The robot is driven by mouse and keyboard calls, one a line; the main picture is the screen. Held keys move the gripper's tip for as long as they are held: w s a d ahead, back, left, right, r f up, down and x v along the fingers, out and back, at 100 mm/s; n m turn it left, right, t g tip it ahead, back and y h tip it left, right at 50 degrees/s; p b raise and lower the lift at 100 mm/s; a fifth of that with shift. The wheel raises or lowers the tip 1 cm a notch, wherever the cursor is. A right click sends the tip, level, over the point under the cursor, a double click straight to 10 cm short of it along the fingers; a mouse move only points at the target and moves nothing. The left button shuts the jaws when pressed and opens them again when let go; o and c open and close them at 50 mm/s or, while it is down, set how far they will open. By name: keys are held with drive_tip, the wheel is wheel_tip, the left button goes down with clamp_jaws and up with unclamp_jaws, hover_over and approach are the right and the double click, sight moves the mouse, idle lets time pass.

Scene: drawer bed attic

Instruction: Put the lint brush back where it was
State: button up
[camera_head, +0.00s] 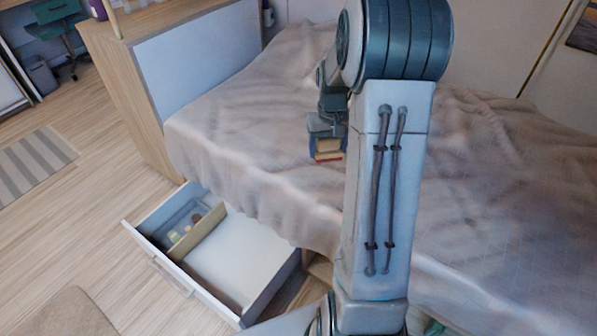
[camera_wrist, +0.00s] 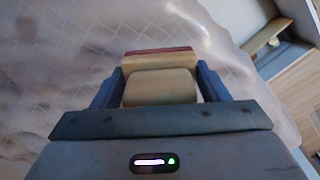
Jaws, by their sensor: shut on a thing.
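My gripper (camera_head: 326,128) is above the bed, left of my arm link in the head view. It is shut on a tan, wooden-looking block with a dark red edge, which I take to be the lint brush (camera_head: 327,156). In the wrist view the lint brush (camera_wrist: 160,88) sits between the two dark blue fingers of my gripper (camera_wrist: 159,78). Its underside is hidden. An open drawer (camera_head: 258,313) juts out from under the bed. A tan divider (camera_head: 205,232) splits it. The right compartment looks empty.
The drawer's left compartment holds a grey tray (camera_head: 172,222) with several small items. A rumpled beige blanket covers the bed (camera_head: 240,110). A wooden panel (camera_head: 120,90) stands at the bed's end. A striped rug (camera_head: 32,165) lies on the open floor at left.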

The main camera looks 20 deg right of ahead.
drive_tip(key=w+a+f, duration=0.1)
drive_tip(key=w+f, duration=0.1)
drive_tip(key=w, duration=0.1)
drive_tip(key=w+a+f+b, duration=0.1)
drive_tip(key=w+f, duration=0.1)
drive_tip(key=w, duration=0.2)
drive_tip(key=w+a+f+b, duration=0.1)
drive_tip(key=w+a+f, duration=0.1)
drive_tip(key=w, duration=0.1)
drive_tip(key=shift+w+f, duration=0.25)
drive_tip(key=shift+f, duration=0.15)
drive_tip(key=shift+f+b, duration=0.55)
drive_tip(key=shift+f, duration=1.4)
drive_tip(key=shift+f, duration=0.1)
drive_tip(key=o, duration=0.9)
